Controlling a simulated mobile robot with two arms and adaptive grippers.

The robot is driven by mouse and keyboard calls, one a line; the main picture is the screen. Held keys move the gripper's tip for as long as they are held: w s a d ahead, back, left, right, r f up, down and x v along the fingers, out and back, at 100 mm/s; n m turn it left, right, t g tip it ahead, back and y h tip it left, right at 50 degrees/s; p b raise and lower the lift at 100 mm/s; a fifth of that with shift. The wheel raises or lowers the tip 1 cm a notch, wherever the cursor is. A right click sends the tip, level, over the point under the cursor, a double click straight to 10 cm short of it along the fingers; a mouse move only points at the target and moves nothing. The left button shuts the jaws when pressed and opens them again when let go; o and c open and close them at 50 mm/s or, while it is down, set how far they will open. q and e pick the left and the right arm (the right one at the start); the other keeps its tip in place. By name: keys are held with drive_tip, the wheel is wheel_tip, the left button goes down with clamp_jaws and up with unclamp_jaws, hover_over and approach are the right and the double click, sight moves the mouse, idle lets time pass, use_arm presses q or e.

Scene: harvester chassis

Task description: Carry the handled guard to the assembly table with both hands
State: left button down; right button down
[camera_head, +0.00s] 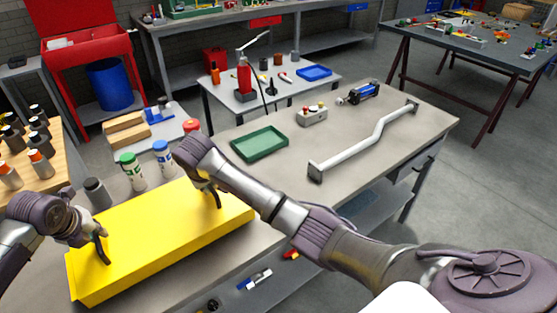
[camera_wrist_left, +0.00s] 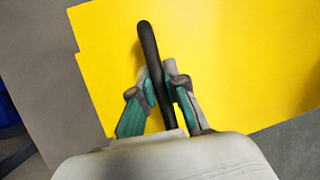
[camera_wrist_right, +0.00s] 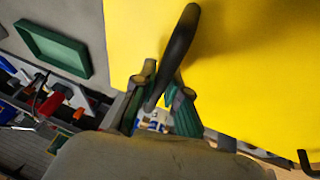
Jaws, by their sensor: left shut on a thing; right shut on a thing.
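The handled guard (camera_head: 160,243) is a long yellow box-like cover with black handles, at the lower left of the head view, over the near end of a grey-topped table. My left gripper (camera_head: 101,245) is shut on the black handle at its left part; that handle (camera_wrist_left: 148,45) shows between the fingers in the left wrist view. My right gripper (camera_head: 212,193) is shut on the other black handle (camera_wrist_right: 180,40), seen between the fingers in the right wrist view. I cannot tell whether the guard's underside touches the table.
On the grey table (camera_head: 400,155) are a green tray (camera_head: 259,143), a bent white bar (camera_head: 365,143), a small grey box (camera_head: 312,116) and a blue-black cylinder (camera_head: 362,92). Bottles (camera_head: 131,171) stand behind the guard. A dark table (camera_head: 480,52) with small parts stands at the back right.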

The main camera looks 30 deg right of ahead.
sight(104, 246)
use_arm(q)
drive_tip(key=shift+w, duration=0.1)
use_arm(e)
drive_tip(key=shift+w, duration=0.1)
idle(0.3)
